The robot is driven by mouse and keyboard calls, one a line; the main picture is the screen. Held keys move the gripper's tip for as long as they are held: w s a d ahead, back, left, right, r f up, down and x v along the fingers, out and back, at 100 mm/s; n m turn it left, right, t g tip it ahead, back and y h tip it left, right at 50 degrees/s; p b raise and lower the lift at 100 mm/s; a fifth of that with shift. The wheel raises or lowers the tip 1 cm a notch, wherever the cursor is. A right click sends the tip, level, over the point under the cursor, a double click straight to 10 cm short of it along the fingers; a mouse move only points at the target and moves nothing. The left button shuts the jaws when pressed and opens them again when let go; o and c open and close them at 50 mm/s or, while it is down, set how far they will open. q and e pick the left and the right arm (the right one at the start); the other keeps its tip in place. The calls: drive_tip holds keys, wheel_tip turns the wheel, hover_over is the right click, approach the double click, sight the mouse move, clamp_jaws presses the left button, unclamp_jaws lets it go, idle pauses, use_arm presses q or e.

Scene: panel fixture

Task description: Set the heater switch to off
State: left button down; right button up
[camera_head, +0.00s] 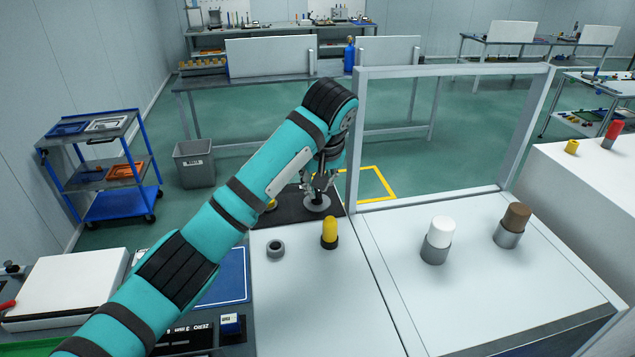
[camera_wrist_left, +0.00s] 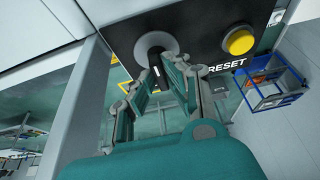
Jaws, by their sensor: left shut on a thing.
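The switch is on a black panel (camera_head: 288,213), with a round grey base plate (camera_head: 317,204); the plate also shows in the left wrist view (camera_wrist_left: 154,43). My left gripper (camera_head: 319,186) reaches down to it from above. In the left wrist view the fingers (camera_wrist_left: 172,66) are shut on the switch's handle at the plate. A yellow button (camera_wrist_left: 239,40) marked RESET sits beside the switch on the panel. My right gripper is not in view.
A yellow-topped peg (camera_head: 330,232) and a grey ring (camera_head: 275,249) stand on the white surface near the panel. A grey frame (camera_head: 360,140) rises close to the right of my arm. White (camera_head: 438,240) and brown-topped (camera_head: 513,225) cylinders stand farther right.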

use_arm(q)
drive_tip(key=shift+w+r, duration=0.1)
drive_tip(key=shift+r, duration=0.05)
drive_tip(key=c, duration=1.4)
unclamp_jaws()
drive_tip(key=shift+o, duration=0.2)
drive_tip(key=v, duration=1.2)
